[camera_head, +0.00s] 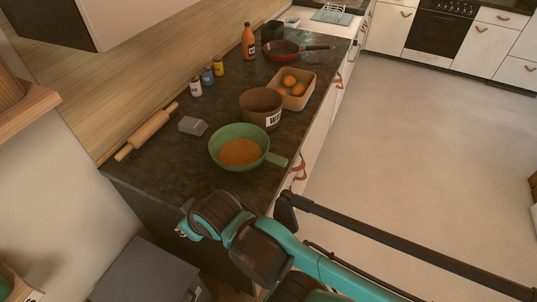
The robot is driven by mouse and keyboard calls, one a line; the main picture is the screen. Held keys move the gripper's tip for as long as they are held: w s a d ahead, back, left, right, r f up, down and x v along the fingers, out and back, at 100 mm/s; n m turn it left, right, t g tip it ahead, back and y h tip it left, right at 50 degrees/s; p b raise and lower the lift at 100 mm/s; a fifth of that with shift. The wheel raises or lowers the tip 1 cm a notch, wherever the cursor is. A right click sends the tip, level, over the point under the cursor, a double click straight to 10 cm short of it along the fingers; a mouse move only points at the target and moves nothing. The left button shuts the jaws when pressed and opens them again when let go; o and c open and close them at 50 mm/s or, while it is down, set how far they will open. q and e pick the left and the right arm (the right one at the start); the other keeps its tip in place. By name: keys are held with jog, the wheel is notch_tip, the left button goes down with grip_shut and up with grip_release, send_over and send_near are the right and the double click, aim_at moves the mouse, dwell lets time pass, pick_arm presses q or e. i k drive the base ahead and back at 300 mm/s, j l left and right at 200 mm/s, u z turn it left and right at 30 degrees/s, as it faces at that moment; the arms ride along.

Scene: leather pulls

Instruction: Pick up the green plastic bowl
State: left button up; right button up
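The green plastic bowl (222,156) stands upright on the dark countertop, near its front edge. It has a short green handle pointing to the lower right, and something orange-brown fills its bottom. Nothing is holding it. My teal arm comes in from the lower right, its joints just below the counter's near end and short of the bowl. I can make out no gripper fingers on it. No arm comes in from the left, and neither gripper shows.
A brown pot (259,104) stands close behind the bowl, beside a tray of oranges (311,92). A small clear box (192,126) and a rolling pin (147,131) lie to the left. Small jars, an orange bottle (248,43) and a red pan (284,50) are farther back. The floor at right is clear.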

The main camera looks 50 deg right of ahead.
aim_at(237, 147)
jog(key=l+z, duration=0.2)
jog(key=z, duration=1.3)
